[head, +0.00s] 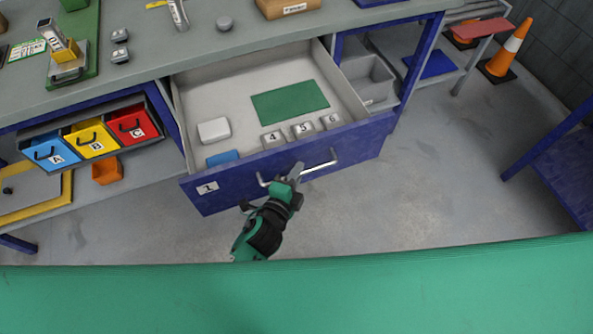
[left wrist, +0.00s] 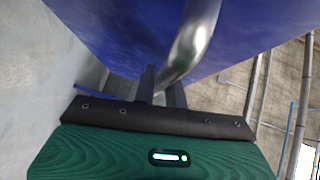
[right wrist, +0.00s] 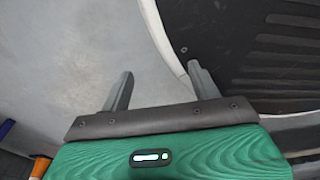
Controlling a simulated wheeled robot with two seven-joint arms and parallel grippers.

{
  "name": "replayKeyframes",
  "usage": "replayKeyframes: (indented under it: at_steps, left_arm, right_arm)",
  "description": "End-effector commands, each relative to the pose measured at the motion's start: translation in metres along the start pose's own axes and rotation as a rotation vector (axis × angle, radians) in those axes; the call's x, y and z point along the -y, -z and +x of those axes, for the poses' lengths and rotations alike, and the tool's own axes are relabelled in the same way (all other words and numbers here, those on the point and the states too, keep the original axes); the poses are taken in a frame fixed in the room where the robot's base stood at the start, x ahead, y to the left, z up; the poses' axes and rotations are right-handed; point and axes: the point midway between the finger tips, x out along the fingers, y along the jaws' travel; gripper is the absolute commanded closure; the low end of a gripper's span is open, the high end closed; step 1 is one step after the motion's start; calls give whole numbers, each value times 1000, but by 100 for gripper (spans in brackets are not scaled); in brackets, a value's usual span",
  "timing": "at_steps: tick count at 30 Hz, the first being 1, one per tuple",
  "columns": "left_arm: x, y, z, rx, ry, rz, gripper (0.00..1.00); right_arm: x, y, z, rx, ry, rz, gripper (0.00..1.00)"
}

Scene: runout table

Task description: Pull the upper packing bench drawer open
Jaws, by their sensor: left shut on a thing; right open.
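The upper drawer (head: 237,182) of the packing bench, with a blue front marked 1, stands pulled out from under the grey benchtop. Inside it lie a green mat (head: 290,101), a white block (head: 214,130), a blue item (head: 222,158) and grey blocks numbered 4, 5 and 6. My left gripper (head: 295,172) is shut on the drawer's silver handle (head: 322,165). In the left wrist view the handle (left wrist: 190,42) runs down between the fingers (left wrist: 162,88). My right gripper (right wrist: 158,85) shows only in its own wrist view, open and empty above the floor.
Blue, yellow and red bins (head: 92,138) marked A, B and C hang under the benchtop at left. An orange bin (head: 107,170) sits on the lower shelf. A traffic cone (head: 507,53) stands at the far right. Grey floor (head: 430,170) right of the drawer is clear.

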Motion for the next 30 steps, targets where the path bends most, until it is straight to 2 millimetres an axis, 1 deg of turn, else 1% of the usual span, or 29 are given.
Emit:
replayKeyframes:
  at_steps: [2,3,5,6,13,17,20,25,30]
  left_arm:
    - [-1,-1,0,1,-3,0,100]
    - [-1,-1,0,1,-2,0,80]
    - [-1,-1,0,1,-2,0,68]
    - [-1,-1,0,1,-2,0,66]
    - [0,0,0,0,-1,0,66]
    - [-2,-1,-6,0,-2,0,66]
    - [-2,-1,-18,0,-2,0,66]
    - [-3,-1,-51,1,-4,-1,66]
    - [-3,0,-84,1,-4,-1,66]
  right_arm:
    - [-4,-2,0,2,-4,-2,38]
    - [-5,-2,0,3,-5,-3,38]
    - [-7,-3,0,4,-8,-4,38]
    - [-8,-3,0,4,-8,-4,38]
    - [-6,-3,0,4,-7,-3,38]
    - [-3,-2,1,3,-3,-1,38]
    - [-1,-2,2,4,-1,0,38]
    - [3,2,4,1,3,2,38]
    - [4,10,5,-6,4,3,38]
